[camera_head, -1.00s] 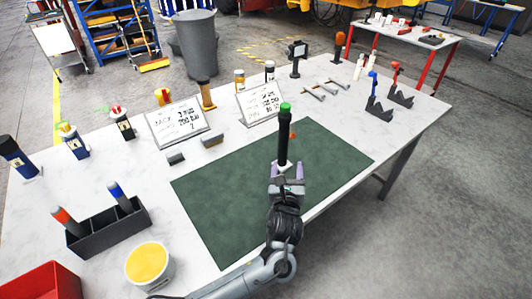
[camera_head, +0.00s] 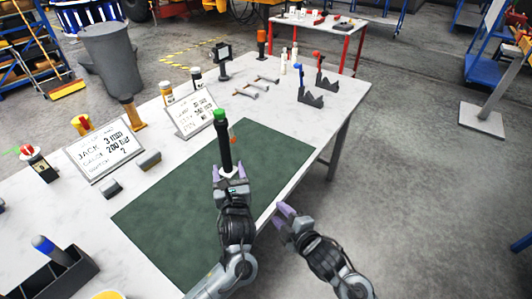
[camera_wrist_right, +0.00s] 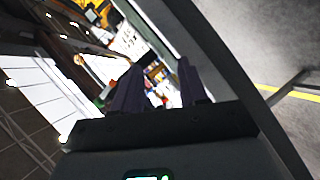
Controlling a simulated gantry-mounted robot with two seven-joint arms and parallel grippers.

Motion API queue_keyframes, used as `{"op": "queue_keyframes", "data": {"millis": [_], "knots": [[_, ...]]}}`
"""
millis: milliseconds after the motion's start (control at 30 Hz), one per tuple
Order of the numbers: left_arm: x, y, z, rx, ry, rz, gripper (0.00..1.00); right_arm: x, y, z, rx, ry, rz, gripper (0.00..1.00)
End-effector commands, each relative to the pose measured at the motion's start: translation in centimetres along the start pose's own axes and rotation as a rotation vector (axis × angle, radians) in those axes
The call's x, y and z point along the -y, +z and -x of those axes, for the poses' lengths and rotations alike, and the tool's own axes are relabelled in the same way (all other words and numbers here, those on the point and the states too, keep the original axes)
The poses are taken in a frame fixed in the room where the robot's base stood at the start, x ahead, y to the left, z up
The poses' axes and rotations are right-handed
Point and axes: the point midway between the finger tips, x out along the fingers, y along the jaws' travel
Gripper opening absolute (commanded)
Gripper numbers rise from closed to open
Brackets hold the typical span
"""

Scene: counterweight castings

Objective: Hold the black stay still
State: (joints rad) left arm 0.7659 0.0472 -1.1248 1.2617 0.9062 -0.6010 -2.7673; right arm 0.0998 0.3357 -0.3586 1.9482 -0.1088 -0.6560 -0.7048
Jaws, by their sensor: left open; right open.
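The black stay appears to be the black upright post (camera_head: 223,143) with a green cap, standing on the green mat (camera_head: 160,215). My right gripper (camera_head: 286,213) is open and empty beyond the table's front edge, to the right of the left one. In the right wrist view its two dark fingers (camera_wrist_right: 157,88) stand apart with nothing between them.
Two lettered boards (camera_head: 104,150) (camera_head: 191,114) stand behind the mat. Two dark grey brackets (camera_head: 310,98) (camera_head: 326,84) with blue and red tops stand at the far right. A dark bin (camera_head: 55,270) is at the near left. The mat around the post is mostly clear.

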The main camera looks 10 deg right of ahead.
Motion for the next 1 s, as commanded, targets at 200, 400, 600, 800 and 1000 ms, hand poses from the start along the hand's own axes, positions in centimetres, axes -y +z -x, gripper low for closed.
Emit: {"op": "queue_keyframes", "data": {"millis": [200,400,600,800,1000], "knots": [[0.0,0.0,0.0,0.000,0.000,0.000,0.64,-5.5,-3.7,-5.2,-0.215,0.145,0.556,0.43],[0.0,0.0,0.0,0.000,0.000,0.000,0.64,-9.9,-5.2,-7.6,-0.343,0.281,0.984,0.43],[0.0,0.0,0.0,0.000,0.000,0.000,0.64,-13.3,-5.1,-8.4,-0.407,0.386,1.268,0.43],[0.0,0.0,-0.1,0.000,0.000,0.000,0.64,-15.1,-4.8,-8.6,-0.434,0.441,1.404,0.43],[0.0,0.1,-1.2,0.002,0.001,-0.001,0.64,-15.5,-4.7,-8.6,-0.440,0.455,1.436,0.43]]}}
